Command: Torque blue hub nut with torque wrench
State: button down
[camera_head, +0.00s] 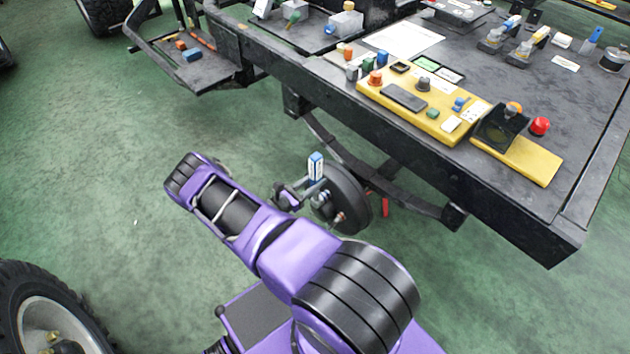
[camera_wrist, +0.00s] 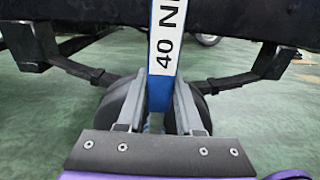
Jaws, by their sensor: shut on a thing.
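The torque wrench (camera_head: 316,167) is blue and white and stands up from my gripper (camera_head: 303,191) in the head view. In the wrist view my gripper (camera_wrist: 159,105) is shut on the wrench (camera_wrist: 167,40), with a grey finger on each side of it. White panel text there begins with "40 N". The dark wheel hub (camera_head: 350,196) is just to the right of my gripper. Small studs or nuts show on its face, with a bluish one (camera_head: 324,197) close to my gripper. Whether the wrench touches a nut cannot be told. In the wrist view the wrench and fingers hide the hub's middle.
A dark leaf spring (camera_head: 400,190) runs behind the hub under the chassis frame. The black deck (camera_head: 560,200) above carries a yellow control panel (camera_head: 425,105). A tyre (camera_head: 40,310) stands at lower left. Green floor left of the hub is clear.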

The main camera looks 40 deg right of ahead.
jog(key=shift+d+r, duration=0.1)
jog(key=shift+d, duration=0.85)
dwell(1.5)
jog(key=s+m, duration=0.1)
jog(key=s+m+p, duration=0.1)
jog(key=shift+s+d+f+m, duration=0.1)
jog(key=shift+s+f+m, duration=0.1)
jog(key=shift+s+m, duration=0.2)
jog(key=shift+s, duration=0.1)
dwell(0.5)
jog(key=shift+s+f+m+p, duration=0.3)
jog(key=shift+s+m, duration=0.2)
jog(key=shift+m, duration=0.2)
